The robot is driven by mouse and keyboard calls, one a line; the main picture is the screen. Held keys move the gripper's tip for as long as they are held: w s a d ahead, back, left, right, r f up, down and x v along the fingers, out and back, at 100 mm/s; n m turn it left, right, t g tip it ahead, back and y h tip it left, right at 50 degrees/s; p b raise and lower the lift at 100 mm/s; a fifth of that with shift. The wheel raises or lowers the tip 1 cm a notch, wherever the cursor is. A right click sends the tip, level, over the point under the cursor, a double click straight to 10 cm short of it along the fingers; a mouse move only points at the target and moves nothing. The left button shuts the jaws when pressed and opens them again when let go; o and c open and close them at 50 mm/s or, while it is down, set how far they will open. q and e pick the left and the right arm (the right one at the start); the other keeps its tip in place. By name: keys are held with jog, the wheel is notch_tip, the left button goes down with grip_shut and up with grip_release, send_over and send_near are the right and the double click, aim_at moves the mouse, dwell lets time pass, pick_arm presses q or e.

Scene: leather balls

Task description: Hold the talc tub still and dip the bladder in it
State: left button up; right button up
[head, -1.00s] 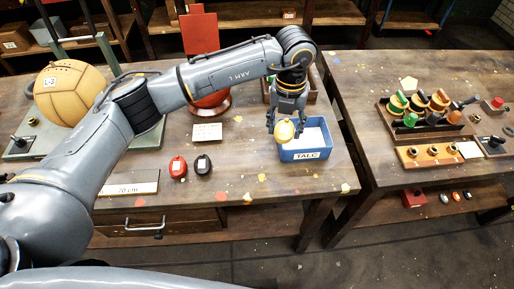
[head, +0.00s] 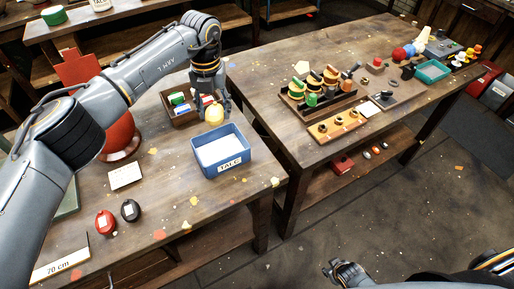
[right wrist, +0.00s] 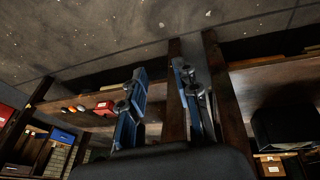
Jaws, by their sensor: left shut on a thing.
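The blue talc tub (head: 211,171) stands upright on the left bench near its right end, its label facing me and white powder inside. My left gripper (head: 213,103) is shut on the small yellow bladder (head: 214,115), which appears just behind the tub's back rim. I cannot tell whether the bladder touches the tub. My right gripper (head: 342,271) is low at the bottom right, over the floor and away from the tub. In the right wrist view its blue-grey fingers (right wrist: 162,95) are apart with nothing between them.
A small wooden box of bottles (head: 180,104) stands behind the tub. Red (head: 105,222) and black (head: 130,210) objects lie at the front left. A second bench (head: 290,140) with a tool rack (head: 318,93) stands to the right, across a gap.

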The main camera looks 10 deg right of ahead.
jog(key=w+d+r+n+t, duration=0.1)
jog(key=w+d+r+t, duration=0.15)
jog(key=w+r, duration=0.65)
jog(key=w+d+r+n+t, duration=0.1)
jog(key=w+d+r, duration=0.2)
jog(key=w+r, duration=0.6)
jog(key=w+a+r+n, duration=0.1)
jog(key=w+r, duration=0.1)
jog(key=r, duration=0.3)
jog(key=w+a+r+n+y, duration=0.1)
jog(key=w+a+r, duration=0.1)
jog(key=r, duration=0.4)
jog(key=w+a+r, duration=0.1)
jog(key=w+r, duration=0.1)
jog(key=r, duration=0.4)
jog(key=shift+w+a+r+n+t, duration=0.25)
jog(key=shift+a+n+t, duration=0.05)
jog(key=shift+n+t, duration=0.1)
pick_arm(q)
jog(key=shift+a, duration=0.1)
pick_arm(e)
jog(key=m+t+y, duration=0.4)
jog(key=t, duration=0.1)
send_near(242, 136)
jog(key=x, duration=1.1)
jog(key=shift+d+f, duration=0.15)
